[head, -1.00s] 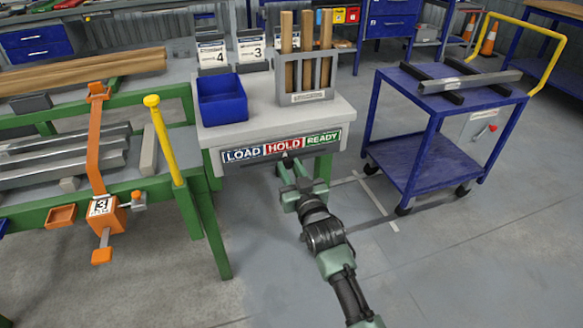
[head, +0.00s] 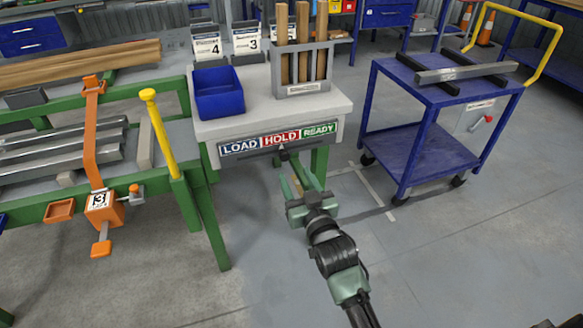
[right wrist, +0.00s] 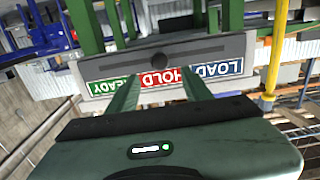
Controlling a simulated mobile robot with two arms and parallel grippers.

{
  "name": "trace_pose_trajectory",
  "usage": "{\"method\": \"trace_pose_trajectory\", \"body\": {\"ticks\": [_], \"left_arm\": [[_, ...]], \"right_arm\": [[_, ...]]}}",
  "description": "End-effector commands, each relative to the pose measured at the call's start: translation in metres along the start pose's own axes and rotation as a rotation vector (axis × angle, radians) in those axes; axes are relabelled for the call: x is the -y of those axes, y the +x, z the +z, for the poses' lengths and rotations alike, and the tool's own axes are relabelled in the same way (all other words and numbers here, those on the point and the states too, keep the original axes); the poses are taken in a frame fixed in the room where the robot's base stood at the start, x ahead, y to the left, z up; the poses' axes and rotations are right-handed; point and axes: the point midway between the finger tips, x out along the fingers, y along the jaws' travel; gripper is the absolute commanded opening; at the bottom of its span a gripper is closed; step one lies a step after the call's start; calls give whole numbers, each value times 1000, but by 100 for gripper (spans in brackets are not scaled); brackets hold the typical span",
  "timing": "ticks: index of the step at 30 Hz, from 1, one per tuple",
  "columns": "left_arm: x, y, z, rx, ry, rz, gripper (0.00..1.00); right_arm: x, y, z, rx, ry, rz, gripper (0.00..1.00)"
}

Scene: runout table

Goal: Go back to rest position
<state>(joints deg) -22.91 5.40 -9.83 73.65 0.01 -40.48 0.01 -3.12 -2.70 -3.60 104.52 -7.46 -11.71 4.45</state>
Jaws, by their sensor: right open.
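My right gripper (head: 292,174) is open and empty in front of the small grey stand. Its two green fingers point toward the sign strip (head: 281,139) reading LOAD, HOLD, READY. A dark knob (head: 284,154) sits on the rail under the HOLD panel, just beyond the fingertips. In the right wrist view the fingers (right wrist: 158,90) are spread, with the upside-down strip (right wrist: 163,78) behind them and the knob (right wrist: 160,62) between their lines, apart from them. My left gripper is not in view.
The stand's top (head: 262,118) holds a blue bin (head: 219,95) and a grey rack (head: 303,80) with wooden sticks. A green bench with an orange clamp (head: 92,140) and yellow post (head: 158,130) stands left. A blue cart (head: 430,165) stands right. Floor in front is clear.

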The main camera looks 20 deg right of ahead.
Motion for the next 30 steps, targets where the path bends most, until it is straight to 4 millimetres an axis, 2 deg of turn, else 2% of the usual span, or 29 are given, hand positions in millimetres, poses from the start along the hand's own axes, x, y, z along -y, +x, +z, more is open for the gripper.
{"method": "trace_pose_trajectory", "body": {"ticks": [4, 17, 20, 23, 25, 30], "left_arm": [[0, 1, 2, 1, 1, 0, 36], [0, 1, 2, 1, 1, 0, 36], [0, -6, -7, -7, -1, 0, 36], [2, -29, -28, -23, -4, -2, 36], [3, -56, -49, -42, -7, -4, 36], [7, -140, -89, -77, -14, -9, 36]], "right_arm": [[0, -7, 0, 0, 0, 0, 50], [0, -7, 0, 1, 0, 0, 50], [-1, -13, 8, 39, -3, 1, 50], [-5, -32, 29, 150, -11, 3, 50], [-7, -56, 52, 275, -19, 2, 50], [-10, -139, 102, 621, -46, -14, 50]]}}
